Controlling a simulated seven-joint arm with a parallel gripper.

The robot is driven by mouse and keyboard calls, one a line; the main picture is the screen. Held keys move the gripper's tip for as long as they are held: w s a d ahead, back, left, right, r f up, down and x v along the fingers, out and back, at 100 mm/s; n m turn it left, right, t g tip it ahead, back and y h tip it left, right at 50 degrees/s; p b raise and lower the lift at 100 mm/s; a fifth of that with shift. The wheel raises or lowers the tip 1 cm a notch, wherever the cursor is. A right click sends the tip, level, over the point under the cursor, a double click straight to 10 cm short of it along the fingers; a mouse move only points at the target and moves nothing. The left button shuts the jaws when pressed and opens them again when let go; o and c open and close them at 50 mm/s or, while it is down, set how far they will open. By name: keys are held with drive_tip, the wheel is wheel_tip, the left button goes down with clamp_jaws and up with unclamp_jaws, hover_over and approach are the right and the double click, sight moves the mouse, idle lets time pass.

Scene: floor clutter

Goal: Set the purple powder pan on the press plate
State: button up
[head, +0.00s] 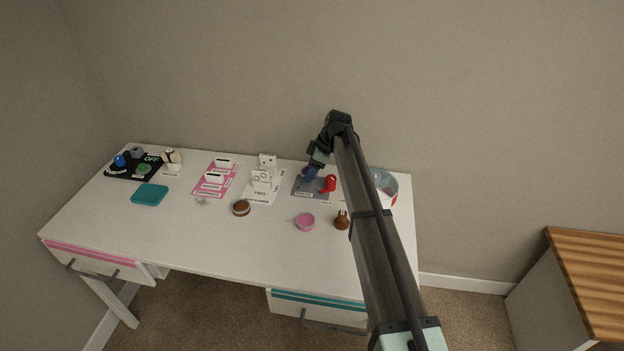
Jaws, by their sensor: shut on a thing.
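My gripper (311,174) reaches down over the back of the grey press plate (299,188). It is shut on the purple powder pan (305,171), which shows only as a small dark purple patch beside the fingers. The fingers hide most of the pan, and I cannot tell whether it touches the plate. A red lever or handle (329,183) stands at the right side of the plate, close to the gripper.
A teal case (150,194) lies left.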

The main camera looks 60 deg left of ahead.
sight(312, 186)
drive_tip(key=shift+f, duration=2.05)
drive_tip(key=shift+f, duration=0.15)
drive_tip(key=o, duration=1.1)
drive_tip(key=shift+o, duration=0.2)
drive_tip(key=v, duration=1.2)
drive_tip(key=shift+r, duration=0.2)
